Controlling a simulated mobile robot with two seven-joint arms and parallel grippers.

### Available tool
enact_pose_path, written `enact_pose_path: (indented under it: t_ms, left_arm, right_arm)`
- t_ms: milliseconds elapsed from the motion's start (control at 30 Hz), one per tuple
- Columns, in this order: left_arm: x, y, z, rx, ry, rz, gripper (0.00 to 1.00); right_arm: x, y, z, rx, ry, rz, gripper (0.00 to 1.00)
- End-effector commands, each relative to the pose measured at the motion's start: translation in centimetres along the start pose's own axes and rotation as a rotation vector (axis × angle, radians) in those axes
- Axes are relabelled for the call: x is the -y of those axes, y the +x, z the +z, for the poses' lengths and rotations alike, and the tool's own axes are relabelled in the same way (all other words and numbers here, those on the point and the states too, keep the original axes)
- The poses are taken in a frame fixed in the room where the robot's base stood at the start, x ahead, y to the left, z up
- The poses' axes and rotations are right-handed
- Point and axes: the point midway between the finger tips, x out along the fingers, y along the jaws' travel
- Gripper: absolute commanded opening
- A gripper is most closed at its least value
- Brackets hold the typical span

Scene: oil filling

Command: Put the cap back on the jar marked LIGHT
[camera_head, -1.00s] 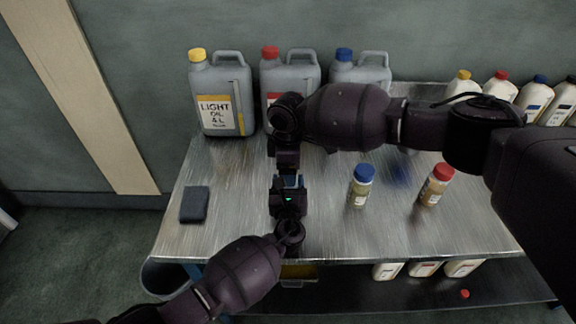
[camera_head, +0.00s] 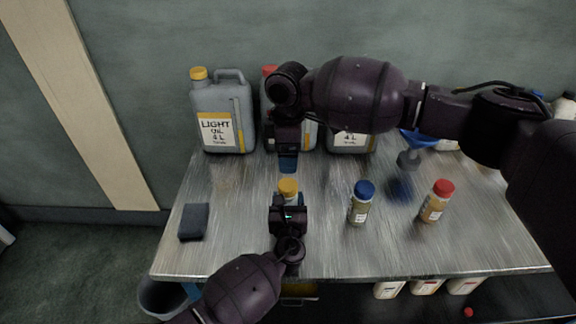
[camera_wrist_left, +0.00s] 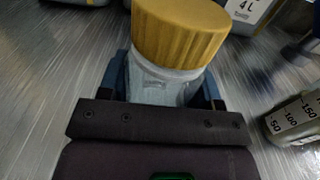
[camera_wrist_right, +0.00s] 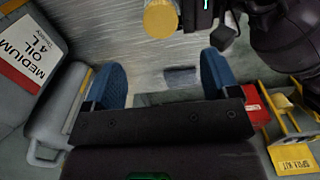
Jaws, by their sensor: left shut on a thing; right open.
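The jar (camera_wrist_left: 165,82) stands in the grip of my left gripper (camera_head: 288,207), whose blue fingers show at both sides of it in the left wrist view. A yellow cap (camera_wrist_left: 180,30) sits on its top and looks level; it also shows in the head view (camera_head: 288,187). I cannot read the jar's label, nor tell how tight the cap is. My right gripper (camera_head: 288,162) is open and empty, apart from the cap and behind it. The right wrist view shows its blue fingers spread (camera_wrist_right: 160,78) with the yellow cap beyond them.
A blue-capped jar (camera_head: 359,205) and a red-capped jar (camera_head: 434,203) stand to the right. A blue funnel (camera_head: 417,139) is behind them. The LIGHT oil can (camera_head: 222,115) and two other cans line the back. A dark block (camera_head: 194,221) lies at left; table is clear between.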

Motion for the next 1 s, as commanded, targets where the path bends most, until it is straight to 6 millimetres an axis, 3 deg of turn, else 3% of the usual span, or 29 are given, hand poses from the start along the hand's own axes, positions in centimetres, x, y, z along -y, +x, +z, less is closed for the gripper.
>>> enact_pose_path:
  t_ms: [200,467,500,700,1000]
  left_arm:
    - [0.00,0.00,0.00,0.000,0.000,0.000,0.00]
    - [0.00,0.00,0.00,0.000,0.000,0.000,0.00]
    - [0.01,0.00,0.00,0.000,0.000,0.000,0.60]
    - [0.01,0.00,0.00,0.000,0.000,0.000,0.88]
    - [0.00,-0.18,-0.01,0.000,0.000,0.000,0.88]
  right_arm:
    - [0.04,-1.41,-0.01,0.000,-0.001,0.000,0.81]
    - [0.04,-1.51,-0.01,0.000,-0.001,-0.001,0.81]
    - [0.04,-1.51,-0.01,0.000,-0.001,0.000,0.81]
    - [0.04,-1.49,-0.01,0.000,-0.001,0.000,0.81]
    - [0.04,-1.53,-0.02,0.000,-0.001,0.000,0.81]
